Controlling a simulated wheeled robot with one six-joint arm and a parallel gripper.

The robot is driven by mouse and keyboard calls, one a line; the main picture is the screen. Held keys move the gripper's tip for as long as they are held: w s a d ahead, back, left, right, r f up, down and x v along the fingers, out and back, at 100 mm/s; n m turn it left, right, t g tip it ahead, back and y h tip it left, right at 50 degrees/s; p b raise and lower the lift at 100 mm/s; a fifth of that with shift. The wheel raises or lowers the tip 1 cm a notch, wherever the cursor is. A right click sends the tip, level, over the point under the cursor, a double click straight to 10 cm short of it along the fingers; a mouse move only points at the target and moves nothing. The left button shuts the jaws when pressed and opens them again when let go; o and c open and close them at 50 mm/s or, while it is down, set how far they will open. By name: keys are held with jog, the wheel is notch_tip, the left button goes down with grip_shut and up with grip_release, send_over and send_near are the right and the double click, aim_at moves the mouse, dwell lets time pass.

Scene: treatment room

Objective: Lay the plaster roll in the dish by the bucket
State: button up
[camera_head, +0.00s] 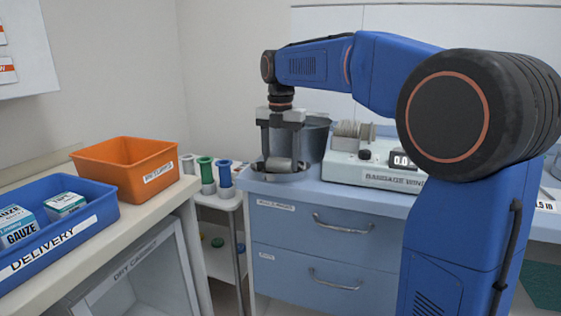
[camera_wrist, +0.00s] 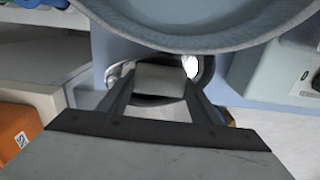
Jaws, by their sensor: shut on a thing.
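The plaster roll (camera_wrist: 160,80) is a pale grey-white cylinder. My gripper (camera_head: 280,167) points down and is shut on the roll (camera_head: 279,165). The dish (camera_head: 257,168) is a shallow metallic bowl near the left end of the blue counter, and its rim shows around the roll in the wrist view (camera_wrist: 207,72). The roll is over or in the dish; I cannot tell whether it touches the bottom. The bucket (camera_head: 316,140) is a grey round vessel right behind the dish. Its large rim fills the top of the wrist view (camera_wrist: 200,42).
A bandage winder (camera_head: 345,169) stands right of the bucket. An orange bin (camera_head: 120,165) and a blue delivery tray (camera_head: 75,232) with gauze boxes sit on the left bench. A trolley (camera_head: 215,200) with coloured spools stands between the bench and the drawer cabinet (camera_head: 290,235).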

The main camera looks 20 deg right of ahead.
jog(key=shift+f, duration=0.3)
jog(key=shift+f, duration=0.1)
jog(key=o, duration=0.8)
